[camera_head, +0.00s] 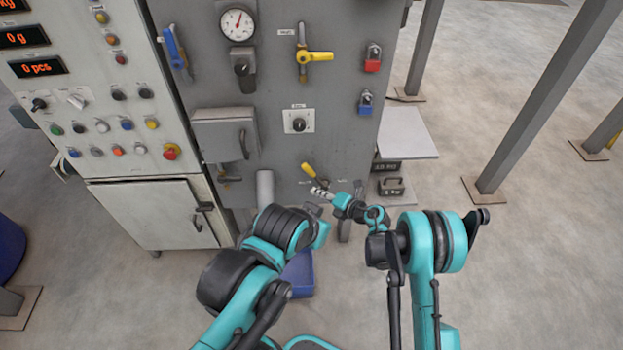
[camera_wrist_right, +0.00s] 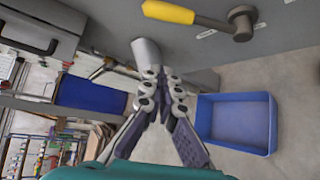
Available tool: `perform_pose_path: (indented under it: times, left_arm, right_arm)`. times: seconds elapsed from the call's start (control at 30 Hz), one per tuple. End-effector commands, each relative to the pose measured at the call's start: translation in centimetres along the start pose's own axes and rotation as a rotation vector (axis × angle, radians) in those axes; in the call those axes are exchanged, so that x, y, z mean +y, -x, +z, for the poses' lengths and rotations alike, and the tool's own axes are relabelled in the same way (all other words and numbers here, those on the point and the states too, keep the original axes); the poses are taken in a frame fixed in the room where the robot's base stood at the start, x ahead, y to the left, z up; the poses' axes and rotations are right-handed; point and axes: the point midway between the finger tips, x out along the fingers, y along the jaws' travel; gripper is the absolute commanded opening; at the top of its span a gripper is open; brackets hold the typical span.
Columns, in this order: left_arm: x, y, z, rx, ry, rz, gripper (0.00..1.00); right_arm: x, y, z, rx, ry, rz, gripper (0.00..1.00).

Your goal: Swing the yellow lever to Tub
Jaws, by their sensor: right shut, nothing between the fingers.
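The lower yellow lever (camera_head: 309,171) is on the grey panel, its yellow grip pointing up and left in the head view. In the right wrist view its yellow grip (camera_wrist_right: 168,11) points left from a dark round hub (camera_wrist_right: 241,20). Small labels sit beside the hub, too small to read. My right gripper (camera_head: 321,192) is shut and empty just below the grip. In the wrist view its closed fingers (camera_wrist_right: 162,82) lie below the grip, apart from it in the picture. My left arm shows, but I cannot make out its gripper.
A grey spout (camera_head: 265,187) hangs left of the lever. A blue tub (camera_head: 300,274) is on the floor below, partly hidden by my left arm; a blue tub (camera_wrist_right: 235,122) shows in the wrist view. Another yellow-handled lever (camera_head: 316,57) is higher up. Weights (camera_head: 391,187) stand at right.

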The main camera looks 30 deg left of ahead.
Motion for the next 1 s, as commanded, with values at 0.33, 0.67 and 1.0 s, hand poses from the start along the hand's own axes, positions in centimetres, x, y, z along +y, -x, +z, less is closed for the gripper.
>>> perform_pose_path:
  times: [0.33, 0.67, 1.0]
  left_arm:
    - [0.0, -0.3, 0.2, 0.000, 0.000, 0.000, 0.00]
    - [0.0, -2.1, 1.5, 0.000, 0.000, 0.000, 0.00]
    - [0.0, -3.7, 2.7, 0.000, 0.000, 0.000, 0.00]
  right_arm:
    - [0.0, -0.8, 0.0, -0.001, -0.001, 0.001, 0.00]
    - [-0.2, -7.3, -0.1, -0.001, -0.002, 0.002, 0.00]
    - [-0.1, -9.1, 2.8, -0.004, -0.004, 0.001, 0.00]
